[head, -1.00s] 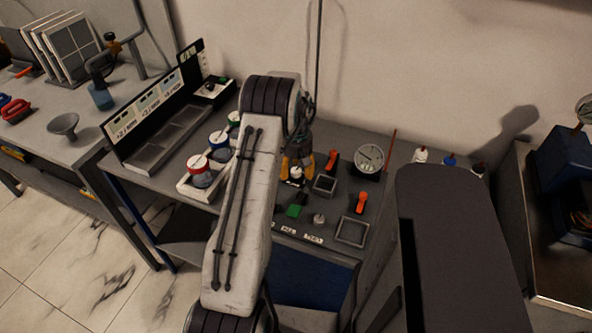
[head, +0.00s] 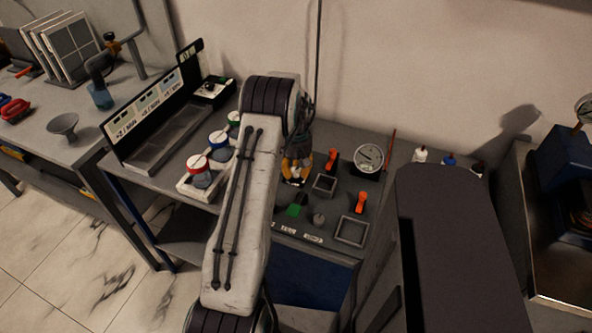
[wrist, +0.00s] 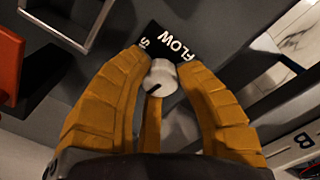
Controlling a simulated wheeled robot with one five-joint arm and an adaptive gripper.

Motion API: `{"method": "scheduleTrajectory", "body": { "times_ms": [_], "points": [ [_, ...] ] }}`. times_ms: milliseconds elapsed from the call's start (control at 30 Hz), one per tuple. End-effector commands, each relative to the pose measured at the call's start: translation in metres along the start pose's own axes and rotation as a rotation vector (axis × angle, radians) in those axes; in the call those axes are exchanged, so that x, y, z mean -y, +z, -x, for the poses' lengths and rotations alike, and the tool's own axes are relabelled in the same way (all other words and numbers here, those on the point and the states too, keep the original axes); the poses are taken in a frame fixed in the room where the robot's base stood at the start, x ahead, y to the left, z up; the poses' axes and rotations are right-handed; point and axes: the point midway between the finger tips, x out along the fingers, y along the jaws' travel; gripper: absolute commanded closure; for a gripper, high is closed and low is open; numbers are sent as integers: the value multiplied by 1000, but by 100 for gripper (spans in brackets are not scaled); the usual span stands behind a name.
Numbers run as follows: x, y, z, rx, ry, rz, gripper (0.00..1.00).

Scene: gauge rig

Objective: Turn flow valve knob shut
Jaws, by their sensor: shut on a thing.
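The flow valve knob (wrist: 161,77) is a small pale grey round knob with a dark pointer line, beside a black label (wrist: 178,47) reading "FLOW". In the wrist view the line points to the lower left. My gripper (wrist: 162,72), with orange-brown fingers, is shut on the knob, one finger on each side and a third below it in the picture. In the head view my gripper (head: 297,168) is down at the grey panel, partly behind my arm, and largely hides the knob.
Close by on the panel are a green block (head: 297,206), a grey knob (head: 318,219), orange levers (head: 332,159) (head: 361,202), square frames (head: 352,231) and a round gauge (head: 369,157).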

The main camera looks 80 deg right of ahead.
Motion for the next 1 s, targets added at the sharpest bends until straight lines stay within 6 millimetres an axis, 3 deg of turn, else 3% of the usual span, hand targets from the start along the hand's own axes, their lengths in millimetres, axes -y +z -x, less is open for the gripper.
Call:
{"method": "scheduleTrajectory", "body": {
  "times_ms": [467, 1000],
  "points": [
    [0, 1, -2, 2, -2, -86, 100],
    [1, 1, -3, 5, -2, -562, 100]
  ]
}}
